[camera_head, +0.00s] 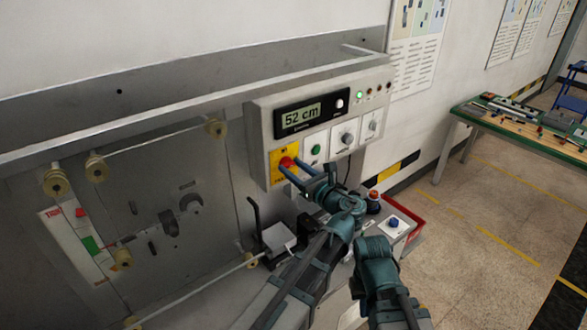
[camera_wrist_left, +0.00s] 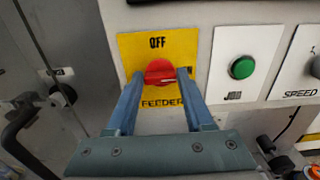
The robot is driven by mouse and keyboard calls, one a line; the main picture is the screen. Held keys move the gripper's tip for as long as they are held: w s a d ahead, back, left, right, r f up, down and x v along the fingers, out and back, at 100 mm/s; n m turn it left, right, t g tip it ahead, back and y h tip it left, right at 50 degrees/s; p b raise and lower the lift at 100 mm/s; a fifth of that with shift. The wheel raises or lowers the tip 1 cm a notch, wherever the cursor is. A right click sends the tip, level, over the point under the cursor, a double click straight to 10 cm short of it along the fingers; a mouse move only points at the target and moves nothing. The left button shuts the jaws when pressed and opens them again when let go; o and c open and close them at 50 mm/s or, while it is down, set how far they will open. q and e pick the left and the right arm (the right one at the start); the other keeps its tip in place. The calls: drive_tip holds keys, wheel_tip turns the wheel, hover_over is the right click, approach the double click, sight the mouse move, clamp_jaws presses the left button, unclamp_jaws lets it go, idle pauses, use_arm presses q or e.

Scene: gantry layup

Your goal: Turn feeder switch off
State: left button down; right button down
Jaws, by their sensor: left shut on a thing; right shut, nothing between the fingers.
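The feeder switch is a red knob (camera_wrist_left: 160,72) on a yellow plate (camera_wrist_left: 128,47), with "OFF" printed above it and "FEEDER" below. In the head view the red knob (camera_head: 286,162) is at the lower left of the control box. My left gripper (camera_wrist_left: 158,76) has its two blue fingers on either side of the knob, shut on it. It also shows in the head view (camera_head: 283,170), reaching up from below. The knob's exact pointing direction is hard to tell. My right gripper (camera_head: 372,255) is low, right of the left arm; its fingertips are hard to make out.
The control box has a "52 cm" display (camera_head: 299,116), a green button (camera_wrist_left: 242,67) right of the knob and a speed dial (camera_head: 347,139). Below stand a red-topped button (camera_head: 374,196) and a red tray (camera_head: 408,218). A black bracket (camera_head: 257,225) rises left of the left arm.

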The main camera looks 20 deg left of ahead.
use_arm(q)
drive_tip(key=n, duration=0.4)
drive_tip(key=shift+s, duration=0.1)
drive_tip(key=n, duration=0.4)
drive_tip(key=shift+a+f+n, duration=0.1)
drive_tip(key=shift+n, duration=0.2)
drive_tip(key=n, duration=0.4)
drive_tip(key=shift+s+f+n, duration=0.1)
drive_tip(key=shift+n, duration=0.2)
drive_tip(key=shift+f+n, duration=0.1)
drive_tip(key=shift+n, duration=2.1)
drive_tip(key=shift+c, duration=1.4)
unclamp_jaws()
